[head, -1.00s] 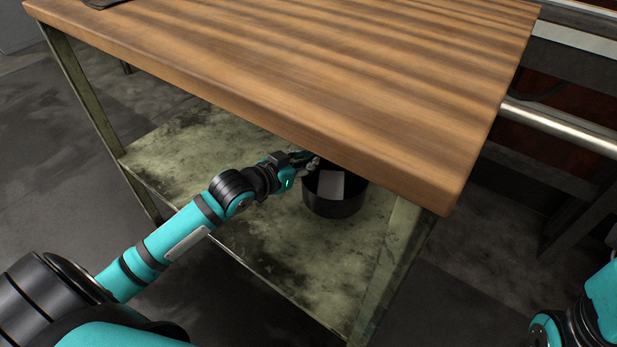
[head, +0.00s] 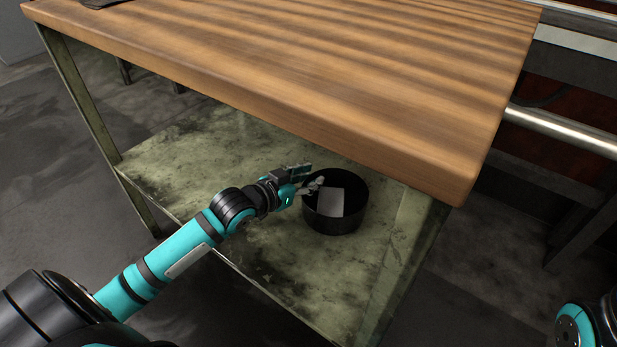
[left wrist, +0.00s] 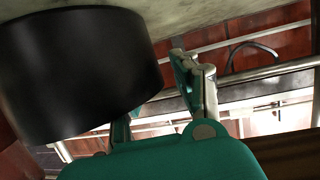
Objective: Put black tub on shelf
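The black tub (head: 347,218) is upright on the green-grey lower shelf (head: 215,150), under the wooden top near its right end. A pale rectangular patch shows inside it. My left gripper (head: 308,178) is at the tub's left rim, with its fingers apart. One finger appears to overlap the rim; I cannot tell whether it touches. In the left wrist view the tub's dark side (left wrist: 75,70) fills the upper left and the open fingers (left wrist: 158,105) show beside it, one partly hidden by the tub. My right gripper is out of view; only part of my right arm shows at lower right.
The thick wooden tabletop (head: 300,80) overhangs the shelf closely above the tub. A green metal leg (head: 405,265) stands right of the tub. The shelf's left part is clear. A metal rail (head: 560,130) runs behind at right.

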